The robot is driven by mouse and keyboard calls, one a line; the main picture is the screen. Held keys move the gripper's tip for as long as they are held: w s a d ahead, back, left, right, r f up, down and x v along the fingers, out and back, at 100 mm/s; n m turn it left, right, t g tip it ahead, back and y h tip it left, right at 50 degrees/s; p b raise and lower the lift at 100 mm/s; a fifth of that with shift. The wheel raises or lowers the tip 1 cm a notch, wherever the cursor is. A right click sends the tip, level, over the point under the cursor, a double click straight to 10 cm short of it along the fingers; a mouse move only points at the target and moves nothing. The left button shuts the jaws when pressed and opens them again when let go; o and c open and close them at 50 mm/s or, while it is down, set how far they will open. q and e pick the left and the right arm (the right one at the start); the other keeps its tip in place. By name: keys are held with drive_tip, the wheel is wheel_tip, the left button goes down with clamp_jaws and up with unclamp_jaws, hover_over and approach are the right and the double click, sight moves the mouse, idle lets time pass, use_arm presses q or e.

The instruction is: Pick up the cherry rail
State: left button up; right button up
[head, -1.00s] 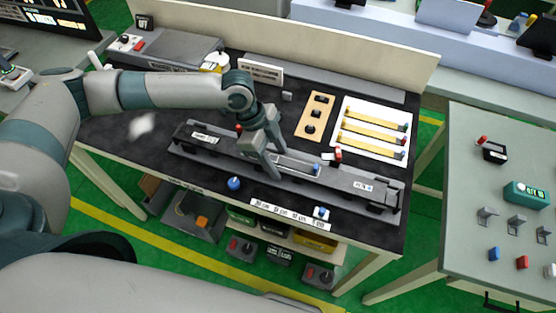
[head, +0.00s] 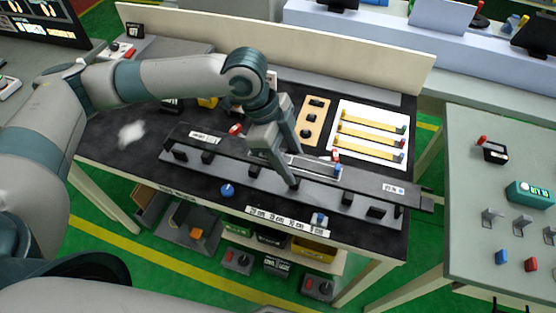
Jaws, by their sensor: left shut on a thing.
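A long dark grey rail (head: 365,182) with white labels near both ends is raised over a grey base strip (head: 322,193) bearing a row of black clips. I take it as the cherry rail, though no cherry colour shows on it. My left gripper (head: 296,170) is shut on the rail near its middle, from above; its fingers hide part of it. A silver strip with a blue end (head: 338,170) shows along the rail beside the fingers. My right gripper is not in view.
A white tray (head: 374,149) with several yellow strips and a wooden block (head: 318,108) with black knobs lie behind the rail. A blue knob (head: 227,190) and a white measuring label (head: 287,222) are in front. A grey table (head: 472,215) stands at the right.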

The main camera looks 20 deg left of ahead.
sight(318, 178)
use_arm(q)
drive_tip(key=s+d+r, duration=0.1)
drive_tip(key=d+r+b, duration=0.1)
drive_tip(key=d, duration=0.1)
drive_tip(key=s+d+r, duration=0.1)
drive_tip(key=d, duration=0.1)
drive_tip(key=shift+s+d+r, duration=0.1)
drive_tip(key=shift+s+r, duration=0.2)
idle(0.4)
